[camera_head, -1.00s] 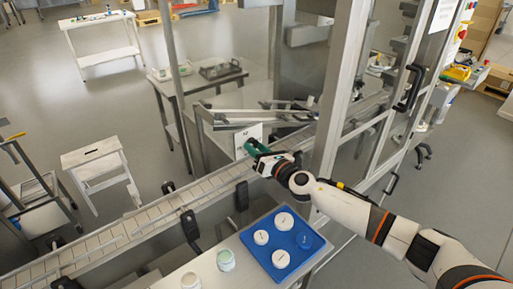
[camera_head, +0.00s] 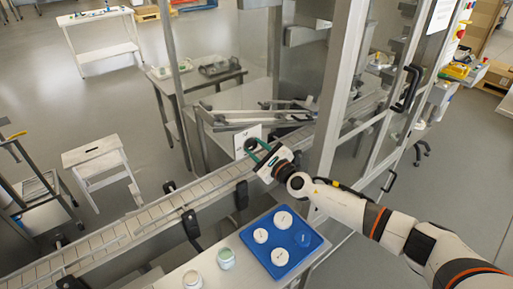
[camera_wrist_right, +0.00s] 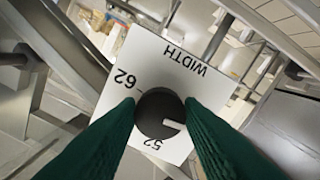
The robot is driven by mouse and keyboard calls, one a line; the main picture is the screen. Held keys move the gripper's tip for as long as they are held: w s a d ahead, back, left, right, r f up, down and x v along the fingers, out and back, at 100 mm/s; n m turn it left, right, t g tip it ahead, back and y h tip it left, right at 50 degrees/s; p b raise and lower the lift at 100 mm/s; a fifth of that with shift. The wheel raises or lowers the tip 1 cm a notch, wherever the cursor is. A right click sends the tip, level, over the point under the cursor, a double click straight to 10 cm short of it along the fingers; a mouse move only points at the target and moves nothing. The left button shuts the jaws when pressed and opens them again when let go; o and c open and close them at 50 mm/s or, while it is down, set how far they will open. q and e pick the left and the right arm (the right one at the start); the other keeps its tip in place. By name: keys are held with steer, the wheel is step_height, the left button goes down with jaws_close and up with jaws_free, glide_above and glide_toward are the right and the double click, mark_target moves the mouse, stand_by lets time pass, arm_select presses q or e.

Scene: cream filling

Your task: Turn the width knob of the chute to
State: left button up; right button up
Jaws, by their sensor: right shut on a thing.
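The white width plate (camera_head: 247,138) of the chute stands above the conveyor in the head view. In the right wrist view the plate (camera_wrist_right: 160,75) reads WIDTH, with 62 on its left and 52 near its bottom. The dark round width knob (camera_wrist_right: 158,108) is at its middle; its white pointer line is toward the lower right, not squarely at either number. My right gripper (camera_head: 257,150) has its green fingers on either side of the knob, shut on it; the fingers also fill the lower wrist view (camera_wrist_right: 160,112). My left gripper is not in view.
The conveyor (camera_head: 150,218) runs from lower left to the chute. A blue tray (camera_head: 282,271) with white lidded jars is at the front, with more jars left of it. A metal post (camera_head: 335,110) and glass doors stand right of the plate.

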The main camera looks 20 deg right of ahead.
steer(key=shift+f+n, duration=0.1)
steer(key=shift+n, duration=0.6)
steer(key=o, duration=1)
steer(key=shift+s, duration=0.1)
steer(key=shift+s+d, duration=0.2)
steer(key=shift+s, duration=0.15)
steer(key=b+v, duration=0.1)
steer(key=v, duration=1)
